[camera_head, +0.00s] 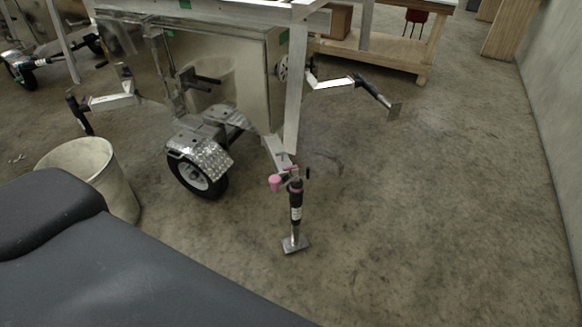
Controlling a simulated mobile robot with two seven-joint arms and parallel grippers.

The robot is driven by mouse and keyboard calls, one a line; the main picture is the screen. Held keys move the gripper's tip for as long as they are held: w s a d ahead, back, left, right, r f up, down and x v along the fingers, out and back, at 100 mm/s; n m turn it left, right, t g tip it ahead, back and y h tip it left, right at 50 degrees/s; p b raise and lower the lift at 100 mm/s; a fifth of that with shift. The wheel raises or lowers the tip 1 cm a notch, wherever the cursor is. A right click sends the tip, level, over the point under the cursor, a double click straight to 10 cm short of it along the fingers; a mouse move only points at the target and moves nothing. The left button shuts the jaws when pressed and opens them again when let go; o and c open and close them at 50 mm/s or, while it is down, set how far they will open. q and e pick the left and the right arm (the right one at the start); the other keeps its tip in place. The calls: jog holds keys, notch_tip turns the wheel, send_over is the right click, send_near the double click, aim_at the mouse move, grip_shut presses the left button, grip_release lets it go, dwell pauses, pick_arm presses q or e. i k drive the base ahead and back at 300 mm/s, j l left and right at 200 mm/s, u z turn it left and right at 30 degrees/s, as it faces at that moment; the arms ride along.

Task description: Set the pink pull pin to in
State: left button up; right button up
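The pink pull pin (275,183) shows as a small pink part at the top of a jack in the camera_head view. The jack (296,205) is black and silver and stands upright at the near corner of an aluminium trailer (215,75). The jack's foot plate (296,244) is at the floor. The pin is too small here to tell whether it is in or out. Neither of my grippers is in view.
A pale bucket (95,170) stands at the left. A trailer wheel (195,175) sits under a diamond-plate fender. A second jack (375,92) reaches out at the right. Open concrete floor (430,210) lies right of the trailer, up to a grey wall (555,110).

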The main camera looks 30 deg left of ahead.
aim_at(289, 169)
jog(key=i+j, duration=0.8)
jog(key=j, duration=0.15)
jog(key=k+j+u, duration=0.05)
